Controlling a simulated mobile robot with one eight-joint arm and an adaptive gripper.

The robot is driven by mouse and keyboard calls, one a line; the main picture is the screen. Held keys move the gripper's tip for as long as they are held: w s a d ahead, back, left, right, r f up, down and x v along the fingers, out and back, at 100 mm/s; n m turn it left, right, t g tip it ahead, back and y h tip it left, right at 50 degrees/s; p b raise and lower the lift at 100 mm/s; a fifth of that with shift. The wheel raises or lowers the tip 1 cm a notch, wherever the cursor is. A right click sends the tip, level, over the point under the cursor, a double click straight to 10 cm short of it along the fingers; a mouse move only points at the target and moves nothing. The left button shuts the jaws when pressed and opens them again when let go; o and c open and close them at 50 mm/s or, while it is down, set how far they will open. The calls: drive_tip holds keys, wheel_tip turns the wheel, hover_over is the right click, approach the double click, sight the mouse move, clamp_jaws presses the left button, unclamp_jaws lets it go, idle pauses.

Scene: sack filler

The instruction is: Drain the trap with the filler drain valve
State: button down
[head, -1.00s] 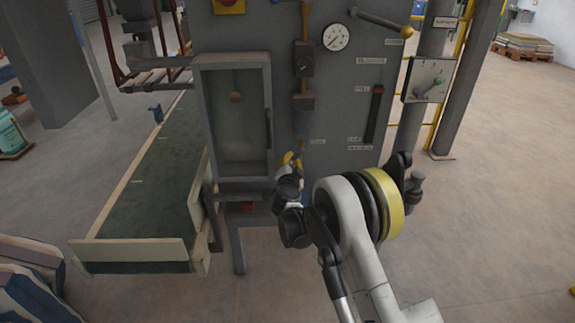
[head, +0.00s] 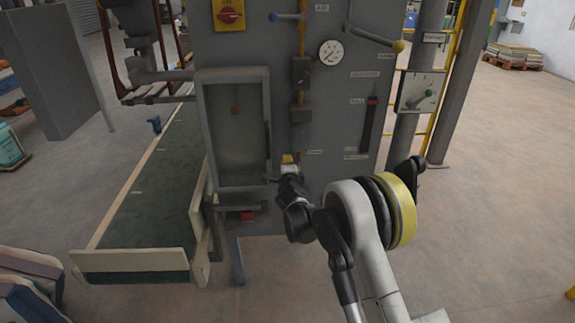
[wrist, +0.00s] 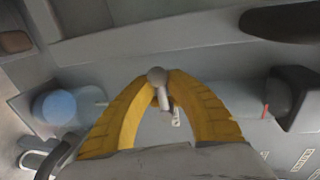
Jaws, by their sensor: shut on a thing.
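The filler drain valve shows in the wrist view as a small grey lever with a round knob (wrist: 157,76). My gripper (wrist: 160,84) has its two yellow fingers closed in around this knob, with the lever's stem between them. In the head view my gripper (head: 289,161) is at the lower end of the vertical brass pipe line (head: 300,100) on the grey cabinet front. There my wrist hides most of the valve. A rounded blue part (wrist: 58,107) lies left of the fingers in the wrist view, and a dark block (wrist: 295,98) lies to the right.
A glass-fronted door (head: 235,130) stands just left of my gripper. A green conveyor (head: 150,205) runs at left.

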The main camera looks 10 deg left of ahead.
drive_tip(key=shift+a+r, duration=0.15)
idle(0.4)
drive_tip(key=c, duration=1.2)
unclamp_jaws()
drive_tip(key=shift+a, duration=0.1)
drive_tip(key=shift+c, duration=0.2)
drive_tip(key=shift+s, duration=0.1)
drive_tip(key=v, duration=1.2)
drive_tip(key=shift+d, duration=0.2)
